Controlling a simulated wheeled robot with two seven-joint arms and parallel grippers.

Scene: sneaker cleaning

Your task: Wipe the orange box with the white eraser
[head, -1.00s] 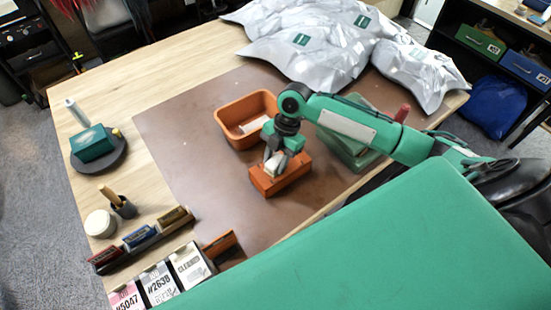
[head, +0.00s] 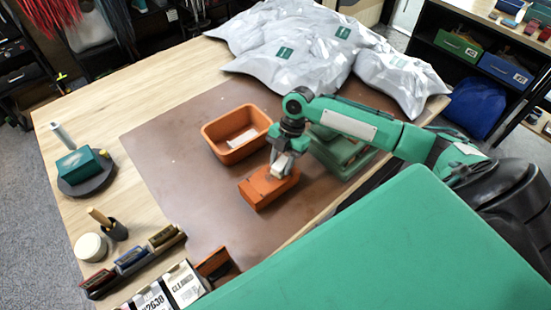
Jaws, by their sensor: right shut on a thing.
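The orange box (head: 262,191) lies on the brown mat (head: 190,170) near the middle of the table. My right gripper (head: 281,168) is above the box's far right end, pointing down. It is shut on the white eraser (head: 279,171), which is mostly hidden by the fingers. The eraser appears to be at the box's top face; I cannot tell for sure whether it touches. My left gripper is not in view.
An orange tub (head: 207,138) with a whitish block inside stands just behind the box. Green boxes (head: 345,153) lie to the right, partly behind my arm. Silvery bags (head: 300,45) fill the back. Brushes and cards line the front left. The mat left of the box is clear.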

